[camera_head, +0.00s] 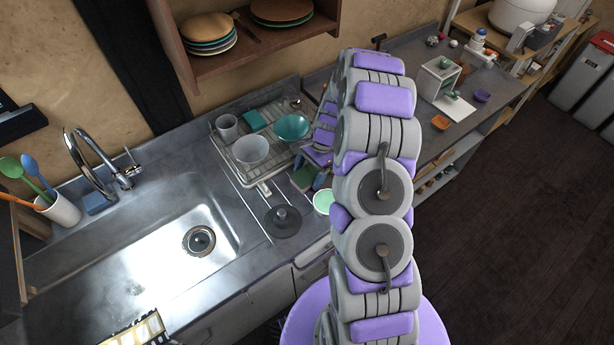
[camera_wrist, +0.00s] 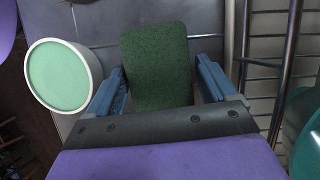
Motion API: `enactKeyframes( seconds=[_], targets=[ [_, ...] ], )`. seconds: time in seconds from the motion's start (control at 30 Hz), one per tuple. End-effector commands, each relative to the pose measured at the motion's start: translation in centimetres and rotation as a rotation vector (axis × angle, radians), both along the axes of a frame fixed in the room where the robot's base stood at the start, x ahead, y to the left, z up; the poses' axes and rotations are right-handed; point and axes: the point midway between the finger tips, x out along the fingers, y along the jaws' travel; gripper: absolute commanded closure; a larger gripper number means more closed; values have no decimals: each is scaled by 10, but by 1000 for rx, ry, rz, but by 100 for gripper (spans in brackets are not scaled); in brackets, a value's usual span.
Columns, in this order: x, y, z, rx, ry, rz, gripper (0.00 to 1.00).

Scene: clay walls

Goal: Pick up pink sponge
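A sponge (camera_wrist: 155,65) with a dark green upper face lies on the counter; I see no clear pink on it in the wrist view. In the head view the sponge (camera_head: 302,178) shows small beside the dish rack, partly hidden by my arm. My gripper (camera_wrist: 160,72) is open, with one blue finger on each side of the sponge. The left finger is close to its edge, and a small gap shows at the right finger. I cannot tell whether either touches.
A white cup with a light green inside (camera_wrist: 60,78) stands close left of my gripper. The dish rack (camera_head: 262,172), with bowls, is close on the other side. A dark round lid-like item (camera_head: 283,221) lies nearby, and the sink (camera_head: 150,255) is at left.

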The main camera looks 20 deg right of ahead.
Motion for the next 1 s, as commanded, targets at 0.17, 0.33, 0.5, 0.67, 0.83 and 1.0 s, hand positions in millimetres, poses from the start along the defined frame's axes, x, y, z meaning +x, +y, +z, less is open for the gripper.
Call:
enactKeyframes(
  seconds=[0.17,0.33,0.5,0.67,0.83,1.0],
  targets=[
    [0,0,0,0,0,0,33],
    [0,0,0,0,0,0,49],
    [0,0,0,0,0,0,56],
    [0,0,0,0,-1,0,57],
    [1,-1,3,-1,-4,0,57],
    [0,0,34,-1,-3,1,57]
  ],
)
